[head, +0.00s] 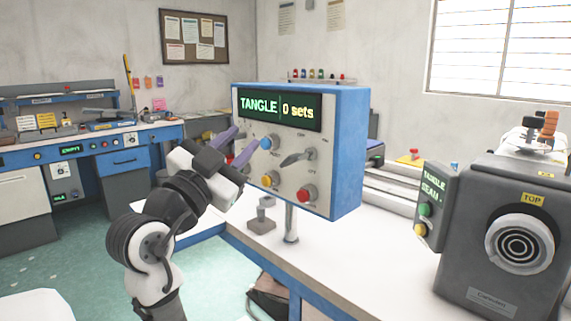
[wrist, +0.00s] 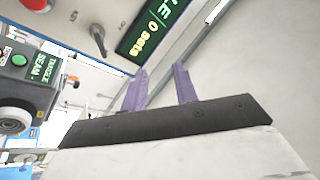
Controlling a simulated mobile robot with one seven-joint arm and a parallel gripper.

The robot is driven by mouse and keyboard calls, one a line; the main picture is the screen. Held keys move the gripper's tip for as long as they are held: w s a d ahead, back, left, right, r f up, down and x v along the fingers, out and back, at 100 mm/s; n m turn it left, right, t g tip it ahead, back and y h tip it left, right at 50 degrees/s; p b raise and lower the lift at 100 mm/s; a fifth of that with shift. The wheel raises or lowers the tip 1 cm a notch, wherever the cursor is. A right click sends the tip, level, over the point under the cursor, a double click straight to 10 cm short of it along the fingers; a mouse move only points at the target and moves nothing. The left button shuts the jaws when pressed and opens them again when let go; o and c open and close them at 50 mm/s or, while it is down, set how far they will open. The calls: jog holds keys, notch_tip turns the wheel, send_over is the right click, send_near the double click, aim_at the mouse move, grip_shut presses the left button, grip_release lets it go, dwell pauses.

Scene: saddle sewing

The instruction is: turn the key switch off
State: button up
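The blue control box (head: 347,150) stands on a post, with a green display (head: 279,107) reading "TANGLE" and "0 sets". On its face is a grey turning handle (head: 297,158), which looks like the key switch; it is tilted, its right end higher. The handle also shows in the wrist view (wrist: 98,40), left of the display. I cannot read the small labels around it. My gripper (head: 247,135) is left of the handle, near the box's left side. Its purple fingers are apart and empty, also in the wrist view (wrist: 160,68).
The box face also has a blue button (head: 266,143), a yellow button (head: 270,179) and a red button (head: 306,193). A dark grey machine (head: 483,240) stands at right on the white table (head: 340,270). A small grey block (head: 262,222) sits by the post.

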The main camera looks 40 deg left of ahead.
aim_at(296, 159)
notch_tip(296, 159, down, 4)
jog(key=s+d+m+g+h, duration=0.2)
jog(key=m+g+h, duration=0.2)
jog(key=m+h, duration=0.15)
jog(key=w, duration=0.4)
jog(key=w+p, duration=0.1)
jog(key=w, duration=0.4)
jog(key=w+p, duration=0.1)
jog(key=w, duration=0.3)
jog(key=shift+w+d+f, duration=0.25)
jog(key=shift+w+d, duration=0.1)
jog(key=shift+w, duration=0.05)
grip_shut()
